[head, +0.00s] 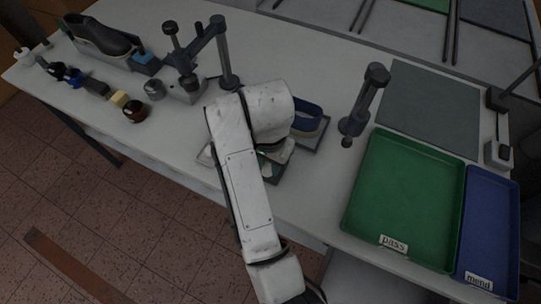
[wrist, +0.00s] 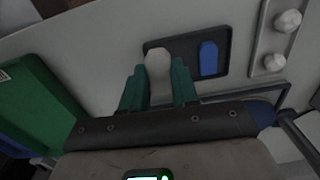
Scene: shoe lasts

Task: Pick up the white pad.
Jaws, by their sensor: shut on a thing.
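The white pad (wrist: 157,62) is pale with a rounded end. In the wrist view it sits between the two green fingers of my gripper (wrist: 159,82), which is shut on it. The pad's far end lies over the dark tray (wrist: 227,38); whether it touches the tray floor I cannot tell. A blue pad (wrist: 208,58) lies in the same tray, to the right of the white one. In the head view my white arm covers most of my gripper and the pad.
A green tray (head: 405,200) labelled "pass" and a blue tray (head: 488,235) labelled "mend" stand at the right of the white table. A dark post (head: 365,98) rises between my arm and the green tray.

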